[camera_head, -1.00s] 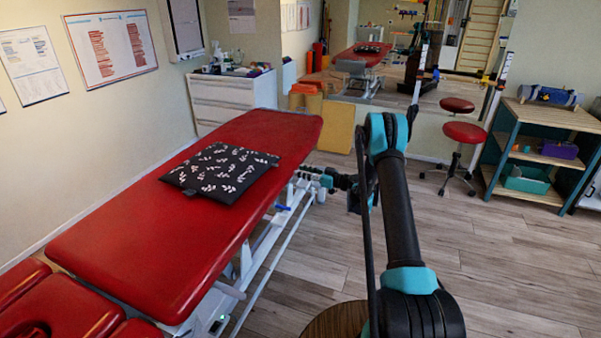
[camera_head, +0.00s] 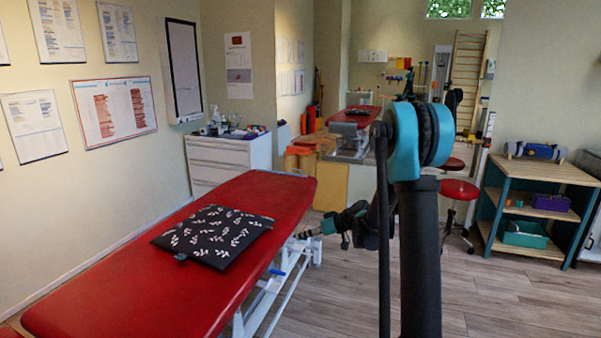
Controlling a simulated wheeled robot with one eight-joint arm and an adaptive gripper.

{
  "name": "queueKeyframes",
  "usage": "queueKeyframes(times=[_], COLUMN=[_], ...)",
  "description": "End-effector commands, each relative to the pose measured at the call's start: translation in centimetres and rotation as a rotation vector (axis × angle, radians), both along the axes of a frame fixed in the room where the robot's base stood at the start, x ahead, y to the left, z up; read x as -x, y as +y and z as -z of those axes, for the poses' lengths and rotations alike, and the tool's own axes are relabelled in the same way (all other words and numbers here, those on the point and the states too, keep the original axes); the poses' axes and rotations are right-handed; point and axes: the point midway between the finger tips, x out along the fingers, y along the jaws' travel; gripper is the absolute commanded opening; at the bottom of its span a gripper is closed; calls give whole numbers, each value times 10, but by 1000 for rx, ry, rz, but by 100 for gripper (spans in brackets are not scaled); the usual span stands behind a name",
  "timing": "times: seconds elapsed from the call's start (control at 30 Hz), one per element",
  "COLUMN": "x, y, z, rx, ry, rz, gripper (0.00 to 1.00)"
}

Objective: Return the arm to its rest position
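My arm stands at the right of the middle, with its upright black link and teal elbow joint (camera_head: 405,140). The forearm runs down and away to the left behind the elbow. My gripper (camera_head: 304,234) is small and dark at its far end, by the right edge of the red treatment table (camera_head: 262,200). Whether it touches the table cannot be told, nor whether its fingers are open or shut. No held object can be made out. A black cushion with a white leaf pattern (camera_head: 213,236) lies flat on the table.
A wooden shelf unit (camera_head: 548,175) with bins stands at the right. A red stool (camera_head: 459,189) stands behind my arm. A white drawer cabinet (camera_head: 226,160) stands against the left wall. Wood floor (camera_head: 500,290) is clear at the front right.

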Motion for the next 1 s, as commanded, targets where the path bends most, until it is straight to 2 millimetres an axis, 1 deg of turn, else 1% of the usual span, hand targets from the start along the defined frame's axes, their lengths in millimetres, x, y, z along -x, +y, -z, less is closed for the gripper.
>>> queueKeyframes(times=[0.03, 0.17, 0.2, 0.27, 0.47, 0.6, 0.67, 0.7, 0.8, 0.9, 1.0], x=[18, 58, 72, 92, 161, 210, 231, 245, 278, 307, 329], y=[-5, -21, -26, -35, -65, -89, -100, -107, -126, -142, -155], z=[-5, -11, -12, -13, -12, -7, -3, -1, 7, 15, 21], rx=[25, 95, 116, 148, 252, 323, 352, 371, 418, 456, 485], ry=[29, 110, 133, 166, 263, 317, 337, 349, 373, 389, 399], rz=[21, 90, 113, 149, 282, 386, 433, 465, 547, 621, 681], gripper=[33, 33, 33, 33, 33, 33, 33, 33, 33, 33, 33])
